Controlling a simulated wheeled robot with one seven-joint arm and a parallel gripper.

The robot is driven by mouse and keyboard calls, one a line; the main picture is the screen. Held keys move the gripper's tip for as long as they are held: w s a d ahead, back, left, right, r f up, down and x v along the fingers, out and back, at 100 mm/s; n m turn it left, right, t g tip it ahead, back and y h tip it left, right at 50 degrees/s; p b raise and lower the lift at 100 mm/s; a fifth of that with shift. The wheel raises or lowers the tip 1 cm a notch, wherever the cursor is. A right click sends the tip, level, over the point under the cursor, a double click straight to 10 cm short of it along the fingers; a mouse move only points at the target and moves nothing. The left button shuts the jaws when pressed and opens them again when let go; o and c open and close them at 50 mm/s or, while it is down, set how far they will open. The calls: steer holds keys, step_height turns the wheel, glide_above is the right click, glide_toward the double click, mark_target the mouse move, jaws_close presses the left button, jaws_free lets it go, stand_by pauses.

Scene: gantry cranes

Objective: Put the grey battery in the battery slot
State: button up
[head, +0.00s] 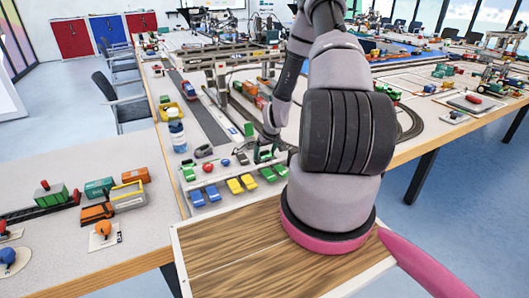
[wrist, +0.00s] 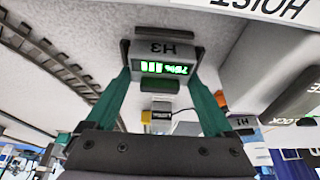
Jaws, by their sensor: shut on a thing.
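My gripper (wrist: 165,88) has two green fingers, one at each side of a grey block marked H3 (wrist: 165,52), and is shut on it. This block looks like the grey battery; it bears a lit green charge display and appears upside down in the wrist view. In the head view my gripper (head: 264,152) is small and low over the white strip by the toy cars, and the battery is not clear there. I cannot make out the battery slot for sure; a pale surface lettered HOIST (wrist: 262,7) shows at the upper right of the wrist view.
In the wrist view, a small yellow part (wrist: 160,117) with a cable, a dark part lettered LOCK (wrist: 295,95) and a curved track (wrist: 75,65) lie around. In the head view, rows of toy cars (head: 235,187) stand close by, and a gantry crane (head: 222,62) stands behind.

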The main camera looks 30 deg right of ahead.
steer(key=o, duration=1.3)
steer(key=s+a+r+m, duration=0.1)
steer(key=s+a+r, duration=0.15)
steer(key=r, duration=0.95)
steer(key=s+a+r+t, duration=0.1)
steer(key=s+a+r, duration=0.15)
steer(key=r, duration=0.95)
steer(key=s+a+r+m, duration=0.1)
steer(key=s+a+r, duration=0.15)
steer(key=r, duration=0.95)
steer(key=s+a+r+m+y, duration=0.1)
steer(key=s+a+r, duration=0.3)
steer(key=s+r, duration=0.4)
steer(key=s+a+r+m+t+y, duration=0.1)
steer(key=s+a+r, duration=0.3)
steer(key=s+r, duration=0.4)
steer(key=s, duration=0.3)
steer(key=shift+s+r+m+t, duration=0.3)
steer(key=shift+r, duration=0.05)
